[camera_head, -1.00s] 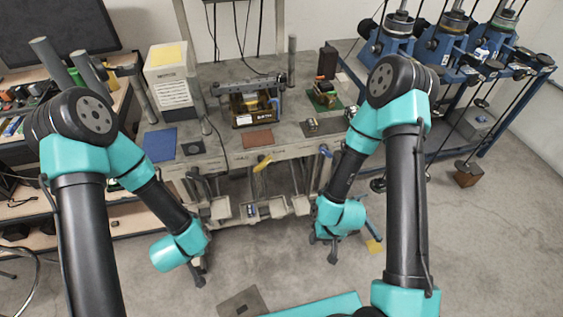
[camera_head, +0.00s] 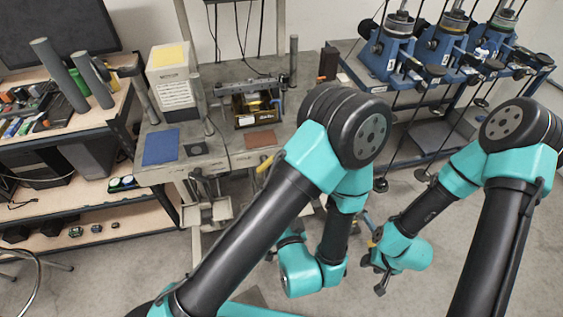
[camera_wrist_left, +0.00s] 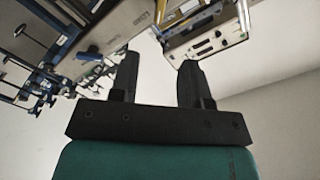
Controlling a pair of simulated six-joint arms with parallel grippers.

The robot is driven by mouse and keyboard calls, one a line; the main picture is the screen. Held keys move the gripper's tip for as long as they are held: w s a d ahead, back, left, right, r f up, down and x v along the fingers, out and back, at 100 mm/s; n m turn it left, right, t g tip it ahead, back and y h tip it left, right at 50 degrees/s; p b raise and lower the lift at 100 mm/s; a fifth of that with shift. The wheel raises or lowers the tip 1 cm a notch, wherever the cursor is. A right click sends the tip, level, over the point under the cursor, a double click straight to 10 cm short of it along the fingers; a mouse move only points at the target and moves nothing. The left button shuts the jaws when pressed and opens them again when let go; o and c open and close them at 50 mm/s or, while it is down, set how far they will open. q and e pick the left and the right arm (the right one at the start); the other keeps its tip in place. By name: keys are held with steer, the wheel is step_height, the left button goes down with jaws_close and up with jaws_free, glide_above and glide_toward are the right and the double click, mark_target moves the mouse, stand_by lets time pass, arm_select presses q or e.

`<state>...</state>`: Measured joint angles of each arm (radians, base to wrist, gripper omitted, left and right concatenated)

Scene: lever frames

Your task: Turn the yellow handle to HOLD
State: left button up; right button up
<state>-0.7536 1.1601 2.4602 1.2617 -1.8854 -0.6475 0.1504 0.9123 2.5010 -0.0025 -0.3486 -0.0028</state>
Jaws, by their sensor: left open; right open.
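The yellow handle (camera_head: 264,162) is at the front of the grey workbench, below the brown mat. My left arm crosses in front of the bench, and part of the handle lies behind it. I cannot read a HOLD mark. My left gripper is hard to make out in the head view. In the left wrist view its two black fingers (camera_wrist_left: 157,62) are apart with nothing between them. My right gripper (camera_head: 378,276) is open, low over the floor at the right of the bench, away from the handle.
A blue mat (camera_head: 160,146), a brown mat (camera_head: 260,139) and a white box (camera_head: 170,88) are on the bench. Blue rigs (camera_head: 385,50) with hanging rods stand at the back right. A wooden shelf (camera_head: 75,125) is at the left. The floor at the lower right is open.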

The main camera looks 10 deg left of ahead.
mark_target(265, 162)
arm_select(q)
steer(key=shift+w+a, duration=0.1)
steer(key=shift+a, duration=0.05)
steer(key=x, duration=1.7)
steer(key=shift+w, duration=0.1)
steer(key=shift+c, duration=0.4)
steer(key=c, duration=0.6)
steer(key=shift+c, duration=0.2)
